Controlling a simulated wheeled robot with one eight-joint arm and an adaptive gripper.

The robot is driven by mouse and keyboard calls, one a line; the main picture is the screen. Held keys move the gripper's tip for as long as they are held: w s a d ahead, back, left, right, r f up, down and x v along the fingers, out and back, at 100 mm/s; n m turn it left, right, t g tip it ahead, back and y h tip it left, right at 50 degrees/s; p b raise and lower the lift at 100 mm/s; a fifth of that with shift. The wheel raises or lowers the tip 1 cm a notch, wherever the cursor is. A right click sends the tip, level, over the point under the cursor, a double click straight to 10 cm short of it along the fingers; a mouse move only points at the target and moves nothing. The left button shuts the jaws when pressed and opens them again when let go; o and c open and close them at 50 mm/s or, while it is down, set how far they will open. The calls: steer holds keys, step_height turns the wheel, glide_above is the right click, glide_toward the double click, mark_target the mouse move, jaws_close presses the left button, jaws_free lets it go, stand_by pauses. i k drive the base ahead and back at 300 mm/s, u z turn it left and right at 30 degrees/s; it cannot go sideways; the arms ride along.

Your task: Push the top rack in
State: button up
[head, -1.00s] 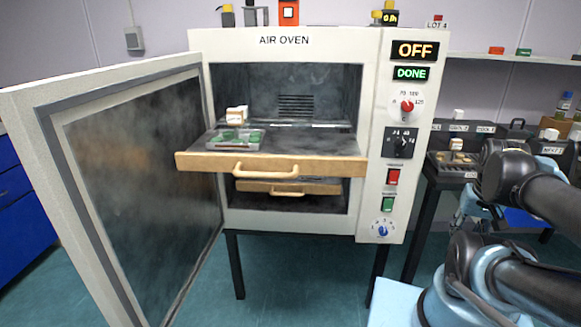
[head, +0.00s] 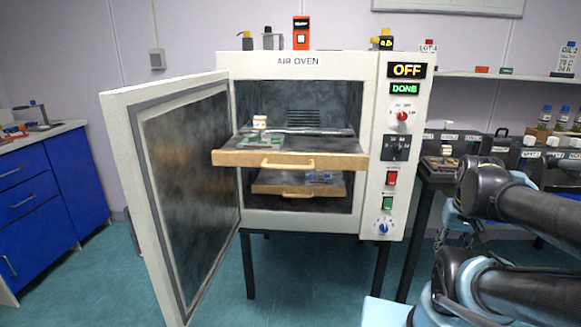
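The top rack (head: 235,158) is a dark tray with a light wooden front and a wooden handle (head: 288,163). It sticks out of the air oven (head: 407,170) through the open doorway. A small white-and-brown item (head: 259,122) and a flat piece with green parts (head: 262,140) lie on its left part. A lower rack (head: 325,192) sits beneath it, further inside the oven, with a small bluish item on it. My arm shows at the right edge, to the right of the oven. My gripper is not visible.
The oven door (head: 180,190) stands open to the left. The oven panel reads OFF and DONE. A dark bench with items (head: 440,165) stands right of the oven, and blue cabinets (head: 50,190) are at the left. The floor before the oven is clear.

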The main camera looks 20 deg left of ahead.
mark_target(297, 154)
steer(key=u, duration=2.85)
steer(key=k, duration=0.95)
steer(key=z, duration=0.85)
steer(key=i, duration=1)
